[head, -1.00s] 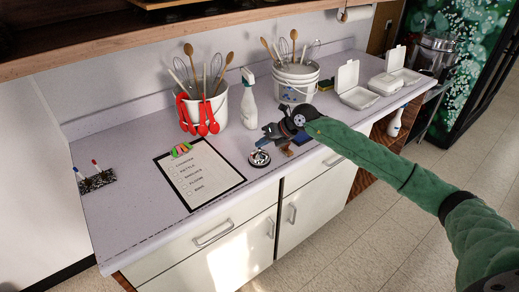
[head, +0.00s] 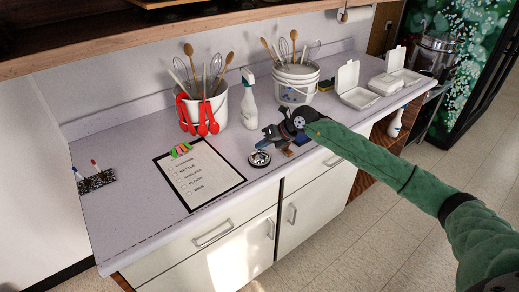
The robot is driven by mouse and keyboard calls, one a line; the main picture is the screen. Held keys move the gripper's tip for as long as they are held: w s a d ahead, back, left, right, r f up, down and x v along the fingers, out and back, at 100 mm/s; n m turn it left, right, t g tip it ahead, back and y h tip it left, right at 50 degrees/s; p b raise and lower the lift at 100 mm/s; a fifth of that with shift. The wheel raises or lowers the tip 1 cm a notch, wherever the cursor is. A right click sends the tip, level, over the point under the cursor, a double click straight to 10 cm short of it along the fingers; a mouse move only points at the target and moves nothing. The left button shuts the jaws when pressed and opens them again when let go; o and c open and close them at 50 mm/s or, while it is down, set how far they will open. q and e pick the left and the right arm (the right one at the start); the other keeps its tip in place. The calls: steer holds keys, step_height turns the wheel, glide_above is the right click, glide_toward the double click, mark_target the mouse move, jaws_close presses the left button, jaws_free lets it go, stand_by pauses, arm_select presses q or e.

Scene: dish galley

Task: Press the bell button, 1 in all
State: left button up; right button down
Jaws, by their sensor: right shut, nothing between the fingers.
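The bell (head: 259,159) is a small silver dome on a dark base, on the counter near its front edge, right of the clipboard. My right gripper (head: 264,141) reaches in from the right on a green-sleeved arm. It is shut and empty, its tips pointing down just above and behind the bell in the picture. Whether the tips touch the bell button is too small to tell. My left gripper is not in view.
A clipboard (head: 199,175) with a checklist lies left of the bell. Utensil buckets (head: 219,104) and (head: 297,87) a second white bucket stand behind, with a spray bottle (head: 249,100) between them. White takeout boxes (head: 360,98) sit at right.

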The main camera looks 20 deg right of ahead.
steer(key=shift+r, duration=0.95)
steer(key=shift+p, duration=0.3)
step_height(320, 180, up, 5)
steer(key=shift+p, duration=0.7)
